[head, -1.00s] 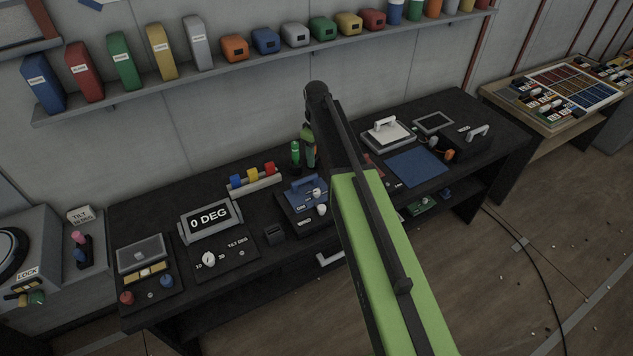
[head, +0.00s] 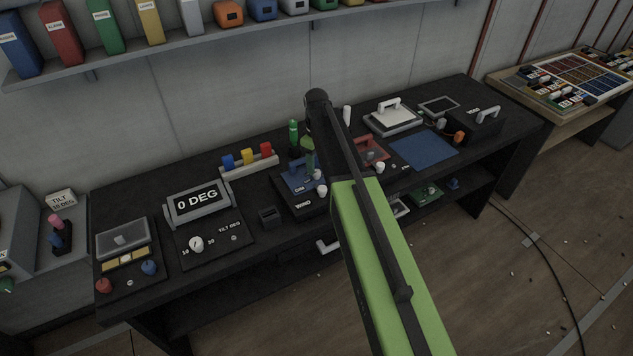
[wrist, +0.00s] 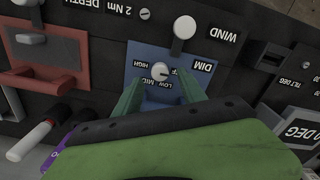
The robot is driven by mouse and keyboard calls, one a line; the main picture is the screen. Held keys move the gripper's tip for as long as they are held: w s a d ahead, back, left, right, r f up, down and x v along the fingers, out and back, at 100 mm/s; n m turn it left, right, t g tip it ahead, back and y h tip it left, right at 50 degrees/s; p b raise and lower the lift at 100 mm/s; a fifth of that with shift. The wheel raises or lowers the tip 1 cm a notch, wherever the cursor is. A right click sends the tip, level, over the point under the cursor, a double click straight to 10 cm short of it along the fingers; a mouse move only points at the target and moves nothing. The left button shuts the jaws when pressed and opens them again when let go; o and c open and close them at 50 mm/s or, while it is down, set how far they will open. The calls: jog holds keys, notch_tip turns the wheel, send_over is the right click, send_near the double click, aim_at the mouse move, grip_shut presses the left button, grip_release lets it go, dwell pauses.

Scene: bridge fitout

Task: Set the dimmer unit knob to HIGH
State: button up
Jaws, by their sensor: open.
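The dimmer unit is a blue panel marked DIM (wrist: 201,63), with LOW, MID and HIGH labels. It shows upside down in the wrist view and as a blue plate (head: 293,183) in the middle of the bench in the head view. Its white round knob (wrist: 160,71) sits among the labels; I cannot tell which label its pointer marks. My gripper (wrist: 160,88) is open, its two green fingers reaching over the panel on either side, just short of the knob. In the head view, the green gripper (head: 308,155) is over the unit, partly hidden by my arm.
A white WIND knob (wrist: 185,27) stands close beside the dimmer knob. On the bench, a 0 DEG display (head: 198,199) stands left and a blue mat (head: 423,149) lies right.

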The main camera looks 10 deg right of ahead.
aim_at(317, 172)
notch_tip(317, 172, down, 4)
jog(key=shift+r+b, duration=0.15)
jog(key=shift+b, duration=0.9)
jog(key=shift+r, duration=0.1)
jog(key=shift+c, duration=0.2)
grip_shut()
